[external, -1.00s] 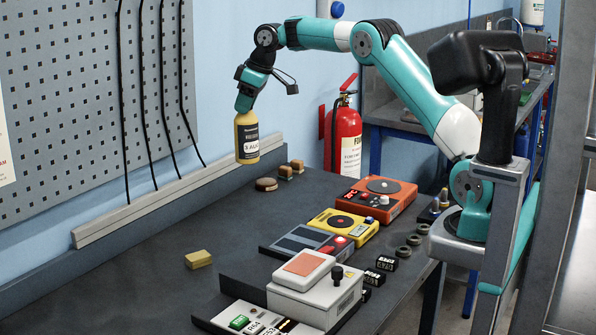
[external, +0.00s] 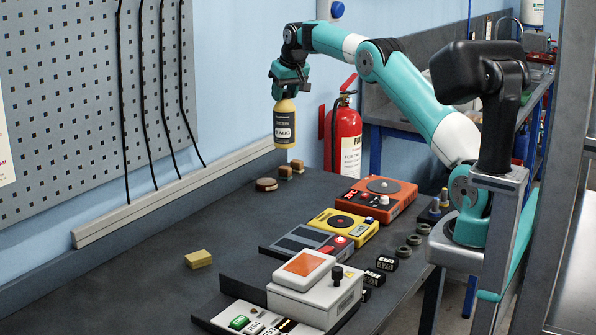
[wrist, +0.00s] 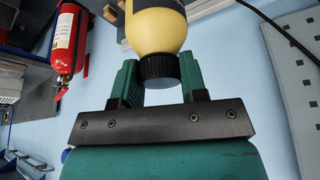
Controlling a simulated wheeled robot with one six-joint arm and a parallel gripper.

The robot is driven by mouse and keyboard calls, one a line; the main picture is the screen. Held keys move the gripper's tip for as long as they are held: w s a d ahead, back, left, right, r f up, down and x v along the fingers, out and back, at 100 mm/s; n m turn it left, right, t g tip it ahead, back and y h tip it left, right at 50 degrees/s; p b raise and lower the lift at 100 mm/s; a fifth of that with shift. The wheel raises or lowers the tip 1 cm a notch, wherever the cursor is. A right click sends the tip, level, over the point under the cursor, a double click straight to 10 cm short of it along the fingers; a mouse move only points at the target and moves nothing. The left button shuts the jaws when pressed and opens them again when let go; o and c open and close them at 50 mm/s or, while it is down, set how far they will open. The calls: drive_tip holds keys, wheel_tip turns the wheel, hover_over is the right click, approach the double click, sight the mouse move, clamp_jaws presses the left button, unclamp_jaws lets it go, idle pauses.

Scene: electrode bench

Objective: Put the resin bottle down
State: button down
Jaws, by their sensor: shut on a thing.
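The resin bottle (external: 284,128) is yellow with a dark label and hangs upright in the air above the back of the dark bench (external: 150,262). My gripper (external: 287,90) is shut on the bottle's top from above. In the wrist view the two green fingers of my gripper (wrist: 160,80) hold the black cap, and the yellow bottle body (wrist: 157,28) extends beyond them. The bottle's base is clear of the bench.
Small brown blocks (external: 286,172) and a round brown piece (external: 266,184) lie below the bottle. A yellow block (external: 198,259) lies at front left. Orange (external: 383,200) and yellow (external: 343,226) devices stand to the right. A fire extinguisher (external: 345,140) is behind. The bench's left middle is clear.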

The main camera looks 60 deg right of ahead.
wheel_tip(320, 180, down, 19)
drive_tip(key=p, duration=0.4)
drive_tip(key=shift+r, duration=0.2)
drive_tip(key=shift+f, duration=0.15)
drive_tip(key=c, duration=0.7)
unclamp_jaws()
drive_tip(key=shift+o, duration=0.2)
